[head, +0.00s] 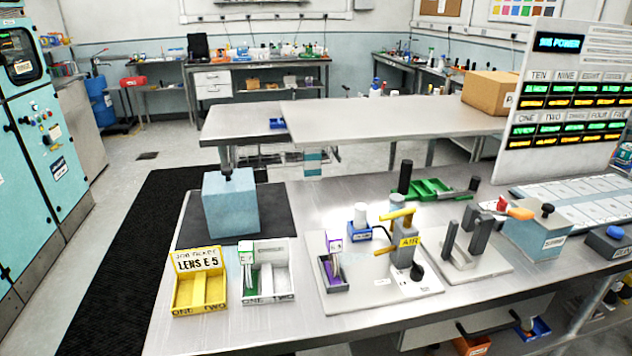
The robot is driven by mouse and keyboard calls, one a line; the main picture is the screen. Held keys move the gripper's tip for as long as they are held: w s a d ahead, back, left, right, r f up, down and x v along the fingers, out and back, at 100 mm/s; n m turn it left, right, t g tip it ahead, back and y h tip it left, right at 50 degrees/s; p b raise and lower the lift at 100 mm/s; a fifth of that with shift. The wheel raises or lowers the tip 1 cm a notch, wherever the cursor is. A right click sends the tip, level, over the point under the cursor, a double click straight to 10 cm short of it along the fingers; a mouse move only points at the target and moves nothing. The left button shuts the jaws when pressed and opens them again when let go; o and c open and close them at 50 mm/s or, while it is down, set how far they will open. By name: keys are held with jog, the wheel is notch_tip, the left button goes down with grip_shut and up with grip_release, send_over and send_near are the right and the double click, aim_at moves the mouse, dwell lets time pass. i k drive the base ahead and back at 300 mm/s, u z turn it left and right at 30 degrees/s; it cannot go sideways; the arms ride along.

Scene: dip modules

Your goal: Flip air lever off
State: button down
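The air lever (396,215) is a yellow handle on top of a grey upright post, slightly right of the middle of the head view. It lies roughly level, with its right end a little higher. A yellow label reading AIR (409,241) is on the post below it. The post stands on a white base plate (345,301) on the metal workbench (245,331). A black knob (416,271) sits low in front of the post. My gripper is not in this view, and nothing touches the lever.
Left of the lever are a small holder (333,285), a yellow LENS tray (199,293) and a blue block (231,205) on a black mat. Right are grey uprights (479,240) and a blue-grey box (540,236). Behind are a green tray (430,189) and a dark cylinder (405,177).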

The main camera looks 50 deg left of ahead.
aim_at(408, 212)
jog(key=u, duration=1.5)
